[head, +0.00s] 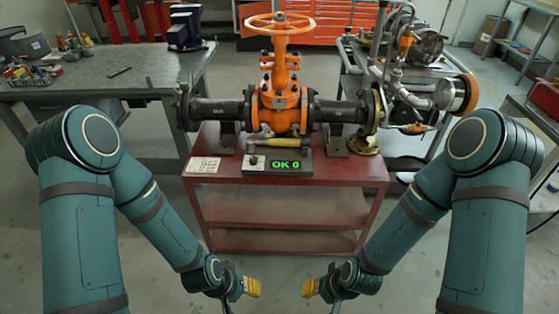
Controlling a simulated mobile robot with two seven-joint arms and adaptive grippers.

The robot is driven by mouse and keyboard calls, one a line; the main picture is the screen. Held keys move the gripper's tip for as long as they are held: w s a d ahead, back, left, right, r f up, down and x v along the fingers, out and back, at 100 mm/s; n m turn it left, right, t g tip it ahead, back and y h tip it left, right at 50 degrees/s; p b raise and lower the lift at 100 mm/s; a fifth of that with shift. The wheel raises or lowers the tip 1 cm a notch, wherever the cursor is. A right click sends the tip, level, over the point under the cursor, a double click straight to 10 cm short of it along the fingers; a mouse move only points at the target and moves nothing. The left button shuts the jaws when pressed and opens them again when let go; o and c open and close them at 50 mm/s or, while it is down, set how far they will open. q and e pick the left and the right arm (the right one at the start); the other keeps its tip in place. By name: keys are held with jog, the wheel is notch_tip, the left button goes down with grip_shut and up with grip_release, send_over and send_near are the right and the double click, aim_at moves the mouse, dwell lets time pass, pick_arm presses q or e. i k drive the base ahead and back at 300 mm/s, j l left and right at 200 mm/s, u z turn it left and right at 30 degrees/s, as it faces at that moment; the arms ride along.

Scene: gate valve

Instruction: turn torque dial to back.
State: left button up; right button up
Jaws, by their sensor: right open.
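An orange gate valve (280,108) with an orange handwheel (280,25) stands upright on a red cart (290,215). A dark control box (308,163) lies at the cart's front, with a green display reading "OK 0". A small round knob, seemingly the torque dial (254,160), sits on the box left of the display; its pointer direction is too small to tell. My left gripper (248,288) and right gripper (314,288) are low in front of the cart, apart from the box. The right is open and empty. The left's jaw opening is unclear.
A white label card (202,165) lies at the cart's left. Dark pipes run out both sides of the valve. A workbench (110,75) stands left; machinery (420,80) stands right. Space between my arms is clear.

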aim_at(253, 160)
jog(key=i+j, duration=0.2)
jog(key=i, duration=0.2)
jog(key=i+j, duration=0.2)
jog(key=i, duration=0.15)
jog(key=i+j, duration=0.25)
jog(key=i, duration=0.15)
